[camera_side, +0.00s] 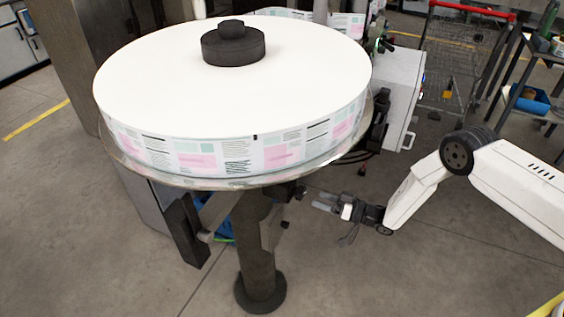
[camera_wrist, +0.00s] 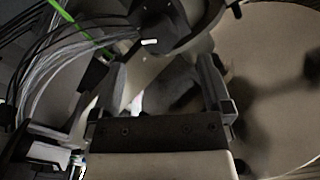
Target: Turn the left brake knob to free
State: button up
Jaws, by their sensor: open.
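My gripper (camera_side: 318,202) is below the right edge of the large white label reel (camera_side: 160,75), its fingers pointing left towards the dark parts under it. It is open, and nothing shows gripped between the fingers (camera_wrist: 163,78) in the wrist view. A dark rounded part with a small white mark (camera_wrist: 149,41) lies ahead of the fingertips in the wrist view; it may be the brake knob, but I cannot tell for sure. In the side view a small dark part (camera_side: 298,191) sits under the reel, just left of the fingertips. The knob's setting cannot be read.
A thick dark post (camera_side: 256,250) stands under the reel, with a black bracket (camera_side: 186,230) to its left. Loose grey cables and a green wire (camera_wrist: 62,10) fill the wrist view's left side. A white cabinet (camera_side: 400,95) stands behind. The floor below my gripper is clear.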

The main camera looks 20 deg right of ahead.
aim_at(304, 194)
jog(key=shift+x, duration=3)
jog(key=shift+c, duration=0.2)
jog(key=c, duration=1.2)
jog(key=shift+c, duration=0.2)
